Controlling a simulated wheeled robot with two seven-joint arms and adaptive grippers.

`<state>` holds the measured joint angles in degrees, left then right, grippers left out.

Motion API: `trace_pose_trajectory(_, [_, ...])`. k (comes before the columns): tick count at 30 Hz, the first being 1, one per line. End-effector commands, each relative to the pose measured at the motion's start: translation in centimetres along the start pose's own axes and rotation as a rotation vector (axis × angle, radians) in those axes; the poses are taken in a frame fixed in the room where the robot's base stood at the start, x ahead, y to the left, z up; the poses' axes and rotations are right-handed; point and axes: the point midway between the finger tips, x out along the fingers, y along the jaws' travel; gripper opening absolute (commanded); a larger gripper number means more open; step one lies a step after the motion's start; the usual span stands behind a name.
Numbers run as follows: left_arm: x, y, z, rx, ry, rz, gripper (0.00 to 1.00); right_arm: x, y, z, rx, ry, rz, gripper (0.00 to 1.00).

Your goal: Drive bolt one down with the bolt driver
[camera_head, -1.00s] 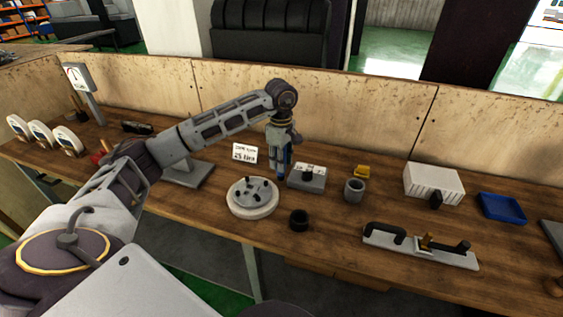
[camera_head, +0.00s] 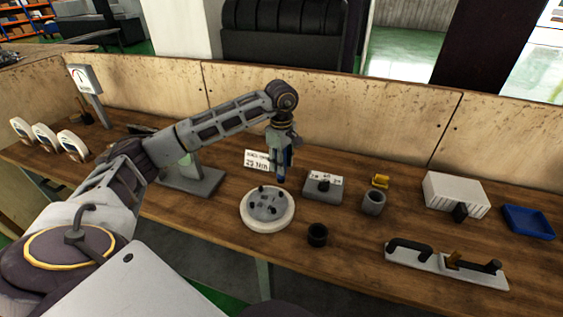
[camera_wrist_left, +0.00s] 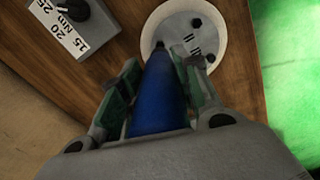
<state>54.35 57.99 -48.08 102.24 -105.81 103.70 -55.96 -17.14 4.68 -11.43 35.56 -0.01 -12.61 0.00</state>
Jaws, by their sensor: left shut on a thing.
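My left gripper (camera_head: 283,168) is shut on the blue bolt driver (camera_head: 283,158), which points down. In the left wrist view the driver (camera_wrist_left: 157,95) sits between the two fingers (camera_wrist_left: 158,88), its dark tip at the edge of the round plate. The round pale plate (camera_head: 246,220) lies on the bench with several dark bolts standing in it. The tip is near the plate's back right part; I cannot tell whether it touches a bolt. Roman-numeral marks show on the plate (camera_wrist_left: 222,20) in the wrist view; which bolt is number one is unclear. My right gripper is not in view.
A grey torque box (camera_head: 323,188) marked 15, 20, 25 Nm stands right of the plate. A dark ring (camera_head: 317,236), a grey cup (camera_head: 373,203) and a plate with black handles (camera_head: 430,264) are farther right. A small white sign (camera_head: 257,161) stands behind.

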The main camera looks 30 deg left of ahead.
Motion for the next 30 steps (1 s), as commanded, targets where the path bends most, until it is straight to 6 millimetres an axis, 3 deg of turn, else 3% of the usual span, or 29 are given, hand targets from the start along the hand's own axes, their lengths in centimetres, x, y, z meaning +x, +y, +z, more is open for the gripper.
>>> trace_pose_trajectory(14, [-0.1,0.1,0.0,0.000,-0.001,0.003,0.09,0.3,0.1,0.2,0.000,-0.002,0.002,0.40])
trace_pose_trajectory(30, [1.7,0.1,0.0,0.000,-0.001,0.002,0.09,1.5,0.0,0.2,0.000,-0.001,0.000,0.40])
